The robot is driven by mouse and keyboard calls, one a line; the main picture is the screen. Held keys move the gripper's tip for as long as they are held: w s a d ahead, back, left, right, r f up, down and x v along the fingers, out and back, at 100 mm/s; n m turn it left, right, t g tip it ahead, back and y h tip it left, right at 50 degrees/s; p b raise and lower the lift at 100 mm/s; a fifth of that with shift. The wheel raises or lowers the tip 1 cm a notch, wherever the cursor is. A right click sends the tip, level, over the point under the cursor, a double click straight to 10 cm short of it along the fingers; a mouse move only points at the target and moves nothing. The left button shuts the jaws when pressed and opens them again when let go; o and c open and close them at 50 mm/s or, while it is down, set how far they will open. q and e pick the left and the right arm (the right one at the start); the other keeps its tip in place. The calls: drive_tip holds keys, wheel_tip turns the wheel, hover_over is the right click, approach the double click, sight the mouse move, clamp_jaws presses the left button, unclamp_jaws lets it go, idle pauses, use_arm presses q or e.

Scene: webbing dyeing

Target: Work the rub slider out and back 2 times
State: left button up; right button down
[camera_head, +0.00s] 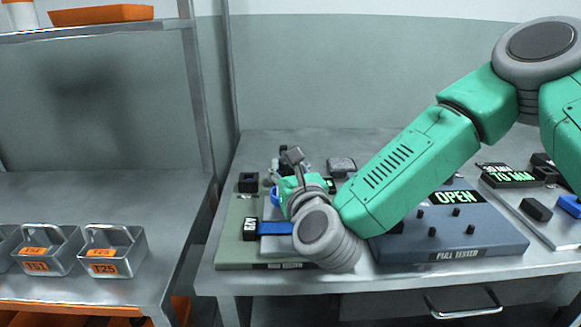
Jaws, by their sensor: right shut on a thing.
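The rub slider sits on the grey-green rub unit (232,235) at the left of the metal table, mostly hidden behind my right gripper and wrist. A blue strip (275,228) with a dark block at its left end lies across the unit's front part. My right gripper (291,157) reaches over the middle of the unit from the right. It is shut on the slider, though the contact is too small and covered to show clearly. My left gripper is out of view.
A blue-grey pull tester (485,245) with a green "OPEN" display stands right of the rub unit. A further panel (545,225) is at far right. Metal bins (125,263) stand on the left shelf unit. A metal post (202,90) rises left of the table.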

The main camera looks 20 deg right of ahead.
drive_tip(key=shift+s+a+f, duration=0.1)
drive_tip(key=shift+a, duration=0.3)
drive_tip(key=c, duration=1.3)
unclamp_jaws()
drive_tip(key=shift+c, duration=0.2)
drive_tip(key=shift+o, duration=0.2)
drive_tip(key=shift+w+a, duration=0.2)
drive_tip(key=shift+a, duration=0.2)
drive_tip(key=shift+d, duration=0.55)
drive_tip(key=shift+s+d, duration=0.1)
drive_tip(key=shift+s, duration=0.1)
drive_tip(key=s, duration=1.1)
drive_tip(key=shift+s+a, duration=0.2)
drive_tip(key=shift+s, duration=0.1)
